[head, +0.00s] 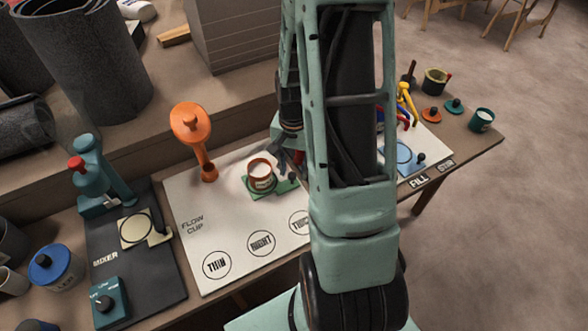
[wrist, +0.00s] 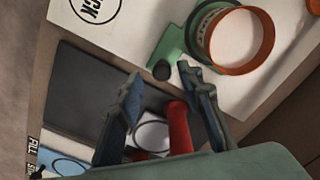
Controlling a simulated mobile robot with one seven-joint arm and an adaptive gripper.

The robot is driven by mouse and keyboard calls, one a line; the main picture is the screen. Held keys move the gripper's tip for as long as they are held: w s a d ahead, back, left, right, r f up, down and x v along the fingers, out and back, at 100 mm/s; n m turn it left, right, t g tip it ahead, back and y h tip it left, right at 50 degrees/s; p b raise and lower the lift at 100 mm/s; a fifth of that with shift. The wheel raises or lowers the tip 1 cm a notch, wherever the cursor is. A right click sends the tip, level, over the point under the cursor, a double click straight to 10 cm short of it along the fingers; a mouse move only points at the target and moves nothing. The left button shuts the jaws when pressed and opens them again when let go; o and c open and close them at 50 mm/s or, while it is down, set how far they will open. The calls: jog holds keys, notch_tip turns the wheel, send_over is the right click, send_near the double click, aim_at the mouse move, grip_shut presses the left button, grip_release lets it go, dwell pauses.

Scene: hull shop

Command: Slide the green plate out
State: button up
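The green plate (head: 284,188) lies on the white flow cup board, with a red-and-white cup (head: 262,178) standing on it. In the wrist view the green plate (wrist: 172,44) has a dark round knob (wrist: 161,70) at its near end. The orange-rimmed cup (wrist: 240,45) holds something white. My gripper (wrist: 159,73) is open. Its two fingertips appear on either side of the knob in the picture; I cannot tell whether they touch it. In the head view my arm hides most of the gripper.
The board's front has circles marked THIN, RIGHT and THICK. The mixer (head: 100,180) stands left. A red handle (wrist: 180,128) shows between my fingers, over a dark mat (wrist: 85,85). A dark green cup (head: 481,120) stands far right.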

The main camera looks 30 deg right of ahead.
notch_tip(320, 180, up, 11)
dwell(0.4)
dwell(0.4)
